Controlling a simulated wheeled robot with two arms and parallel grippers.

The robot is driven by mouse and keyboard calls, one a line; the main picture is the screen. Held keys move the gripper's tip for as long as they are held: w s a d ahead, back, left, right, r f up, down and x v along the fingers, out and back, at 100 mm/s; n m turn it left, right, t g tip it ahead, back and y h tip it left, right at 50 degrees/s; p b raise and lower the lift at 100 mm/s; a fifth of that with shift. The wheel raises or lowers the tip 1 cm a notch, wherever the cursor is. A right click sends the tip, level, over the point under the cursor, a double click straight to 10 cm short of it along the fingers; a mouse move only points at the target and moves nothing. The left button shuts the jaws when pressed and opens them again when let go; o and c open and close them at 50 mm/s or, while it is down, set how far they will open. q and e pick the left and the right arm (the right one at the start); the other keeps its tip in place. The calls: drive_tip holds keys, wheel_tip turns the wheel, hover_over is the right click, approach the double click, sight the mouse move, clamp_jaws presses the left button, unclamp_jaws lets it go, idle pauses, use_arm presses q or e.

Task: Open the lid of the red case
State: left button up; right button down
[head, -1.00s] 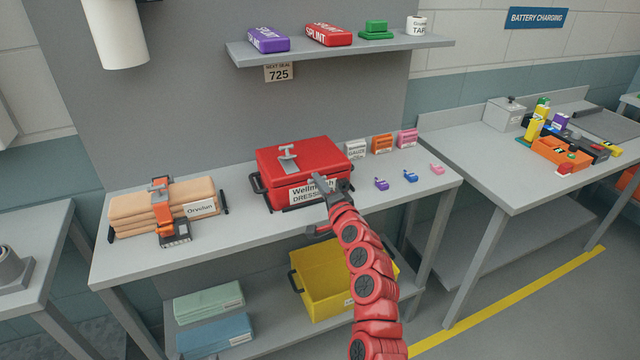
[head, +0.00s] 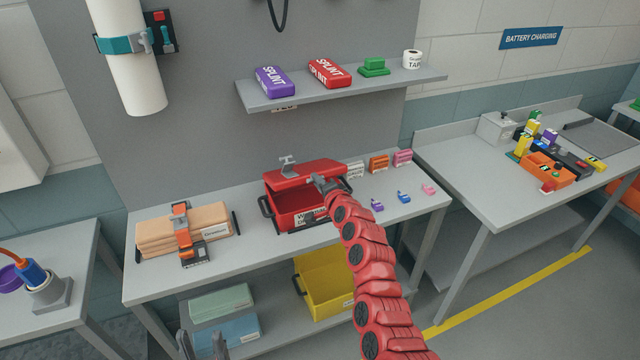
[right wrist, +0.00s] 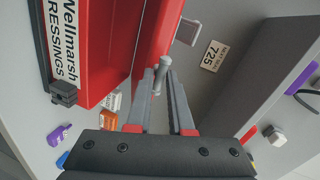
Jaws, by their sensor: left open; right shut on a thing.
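The red case (head: 298,218) stands on the middle grey bench, its label facing front. Its red lid (head: 305,174) is raised partway at the front, and the dark red inside shows through the gap. A grey T-shaped latch (head: 288,162) sticks up from the lid's left part. My right gripper (head: 325,184) is at the lid's front right. In the right wrist view, its fingers are shut on a grey latch peg (right wrist: 160,78) beside the lid. My left gripper (head: 203,345) is open and empty at the bottom edge, below the bench top.
Strapped tan blankets (head: 180,230) lie left of the case. Small boxes (head: 378,163) and coloured clips (head: 403,197) are to its right. A wall shelf (head: 340,90) with splint packs hangs above and behind. A yellow bin (head: 325,285) stands on the lower shelf.

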drive_tip(key=shift+w+a+r+p, duration=0.2)
drive_tip(key=shift+w+r, duration=0.2)
drive_tip(key=shift+r, duration=0.2)
drive_tip(key=shift+w+a+r+p, duration=0.1)
drive_tip(key=shift+w+r+p, duration=0.1)
drive_tip(key=shift+w+r, duration=0.3)
drive_tip(key=shift+w+a+r+p, duration=0.1)
drive_tip(key=shift+w+r+p, duration=0.15)
drive_tip(key=shift+r, duration=0.45)
